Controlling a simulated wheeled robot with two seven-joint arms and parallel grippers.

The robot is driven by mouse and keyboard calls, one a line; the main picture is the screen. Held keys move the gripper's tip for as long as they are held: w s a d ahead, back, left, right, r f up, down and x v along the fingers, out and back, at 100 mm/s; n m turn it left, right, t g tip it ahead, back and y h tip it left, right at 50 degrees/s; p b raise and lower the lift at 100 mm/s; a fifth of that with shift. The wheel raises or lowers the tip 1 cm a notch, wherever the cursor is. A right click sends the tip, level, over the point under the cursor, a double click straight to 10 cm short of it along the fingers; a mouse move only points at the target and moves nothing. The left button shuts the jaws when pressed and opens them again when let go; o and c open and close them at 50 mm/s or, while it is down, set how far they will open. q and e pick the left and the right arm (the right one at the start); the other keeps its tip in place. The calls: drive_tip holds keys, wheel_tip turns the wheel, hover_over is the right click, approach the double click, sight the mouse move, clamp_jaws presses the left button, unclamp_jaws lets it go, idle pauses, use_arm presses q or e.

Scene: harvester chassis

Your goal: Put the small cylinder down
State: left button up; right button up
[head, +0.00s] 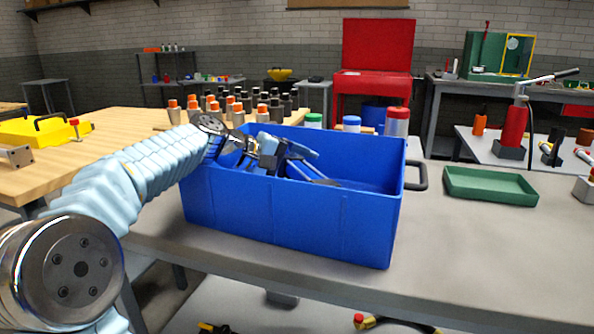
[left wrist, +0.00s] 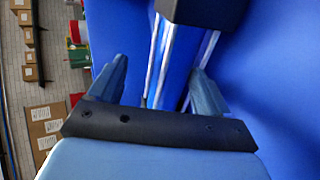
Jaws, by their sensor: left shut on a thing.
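My left gripper (head: 283,157) reaches over the left wall of the blue bin (head: 290,215) and has its fingers inside the bin's opening. In the left wrist view, my left gripper (left wrist: 158,85) has a finger on each side of the small cylinder (left wrist: 178,55) and is shut on it. The cylinder has a black end block and bright, thin rods along its body. Its lower end is hidden behind the gripper's palm. I cannot tell whether it touches the bin floor, which the front wall hides. My right gripper is not in view.
The bin stands on a grey bench (head: 460,240) with a dark handle (head: 417,176) on its right. A shallow green tray (head: 490,185) lies to the right. Several orange-topped and dark-topped bottles stand behind the bin.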

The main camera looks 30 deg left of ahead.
use_arm(q)
drive_tip(key=shift+r+p, duration=0.5)
drive_tip(key=shift+r, duration=0.35)
drive_tip(key=b+v, duration=0.1)
drive_tip(key=v, duration=0.6)
drive_tip(key=shift+s+f, duration=0.15)
drive_tip(key=shift+s, duration=0.05)
